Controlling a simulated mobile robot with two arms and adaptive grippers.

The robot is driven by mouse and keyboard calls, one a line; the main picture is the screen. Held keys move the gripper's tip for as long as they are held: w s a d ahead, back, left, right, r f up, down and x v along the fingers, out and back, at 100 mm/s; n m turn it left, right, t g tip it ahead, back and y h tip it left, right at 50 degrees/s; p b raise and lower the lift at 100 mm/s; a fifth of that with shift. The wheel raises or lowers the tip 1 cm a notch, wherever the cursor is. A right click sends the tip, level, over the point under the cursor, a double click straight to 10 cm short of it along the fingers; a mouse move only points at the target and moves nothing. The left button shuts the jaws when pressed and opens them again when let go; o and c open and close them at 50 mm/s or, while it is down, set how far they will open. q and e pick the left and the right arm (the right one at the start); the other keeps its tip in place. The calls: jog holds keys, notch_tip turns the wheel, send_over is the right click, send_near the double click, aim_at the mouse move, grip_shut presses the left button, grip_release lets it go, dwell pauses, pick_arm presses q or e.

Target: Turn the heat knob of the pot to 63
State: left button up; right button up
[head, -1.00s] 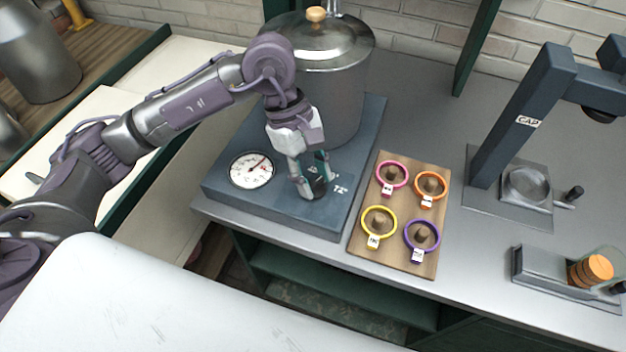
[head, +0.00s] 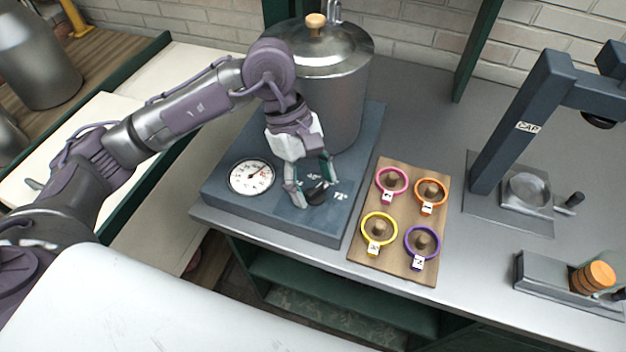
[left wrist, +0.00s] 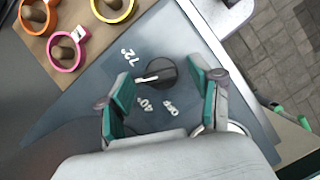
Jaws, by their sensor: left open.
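The heat knob (head: 318,194) is a small black round knob on the blue-grey base of the pot (head: 340,95). In the left wrist view the knob (left wrist: 160,72) has a white pointer mark aimed left, between the 72° label (left wrist: 130,57) and the 40° label. The OFF label (left wrist: 168,108) is on the other side of 40°. My left gripper (head: 311,184) is open, its fingers on either side of the knob; I cannot tell if they touch it. A round white dial (head: 251,176) with a needle sits left of the knob; its reading is too small to tell.
A wooden board (head: 398,262) with several coloured rings on pegs lies right of the base. A dark press stand (head: 520,120) and a low holder with an orange-brown roll (head: 597,275) stand further right. The grey counter between is clear.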

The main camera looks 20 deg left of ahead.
pick_arm(q)
jog(key=v, duration=1.1)
jog(key=shift+r, duration=0.4)
jog(key=shift+a, duration=0.1)
